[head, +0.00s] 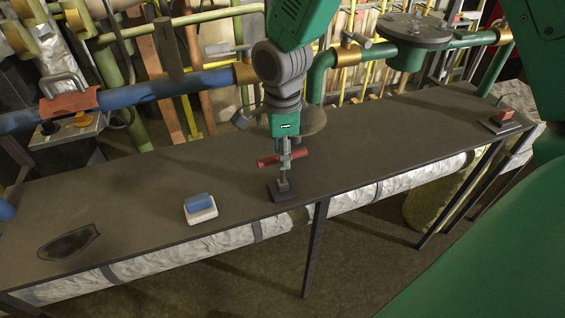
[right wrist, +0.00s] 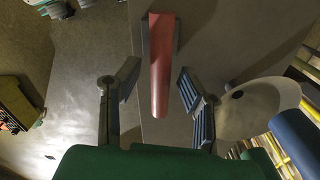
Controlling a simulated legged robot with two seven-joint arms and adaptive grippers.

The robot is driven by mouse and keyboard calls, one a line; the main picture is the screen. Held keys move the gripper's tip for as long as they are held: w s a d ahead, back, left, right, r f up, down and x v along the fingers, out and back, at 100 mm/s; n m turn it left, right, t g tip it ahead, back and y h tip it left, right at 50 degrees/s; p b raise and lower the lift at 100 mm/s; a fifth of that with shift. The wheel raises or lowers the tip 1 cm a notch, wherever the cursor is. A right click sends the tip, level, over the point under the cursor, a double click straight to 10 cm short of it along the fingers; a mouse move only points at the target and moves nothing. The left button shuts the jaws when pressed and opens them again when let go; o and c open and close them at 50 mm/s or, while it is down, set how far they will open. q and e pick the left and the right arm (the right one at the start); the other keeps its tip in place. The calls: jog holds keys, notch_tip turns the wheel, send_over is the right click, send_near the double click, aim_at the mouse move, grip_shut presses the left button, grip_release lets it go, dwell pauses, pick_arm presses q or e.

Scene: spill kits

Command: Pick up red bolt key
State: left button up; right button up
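The red bolt key (head: 268,161) is a red bar above a small dark base (head: 285,192) near the front edge of the dark bench. My right gripper (head: 285,153) points down at it, and its fingers hide the middle of the bar in the head view. In the right wrist view the red bar (right wrist: 161,85) lies between the two fingers of my right gripper (right wrist: 158,70). The fingers are apart, with a gap on each side of the bar. My left gripper is not in view.
A blue block on a white base (head: 200,215) stands to the left on the bench (head: 130,205). A dark flat patch (head: 68,244) lies farther left. A reddish block (head: 506,114) on a dark base is at the right end. Pipes run behind the bench.

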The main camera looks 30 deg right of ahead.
aim_at(282, 181)
jog(key=shift+w+f, duration=0.2)
jog(key=shift+f, duration=0.3)
jog(key=shift+w+f, duration=0.15)
jog(key=shift+f, duration=0.3)
jog(key=f, duration=0.4)
jog(key=shift+s, duration=0.35)
jog(key=shift+w+f, duration=0.15)
jog(key=shift+f, duration=0.45)
jog(key=shift+r, duration=0.1)
grip_shut()
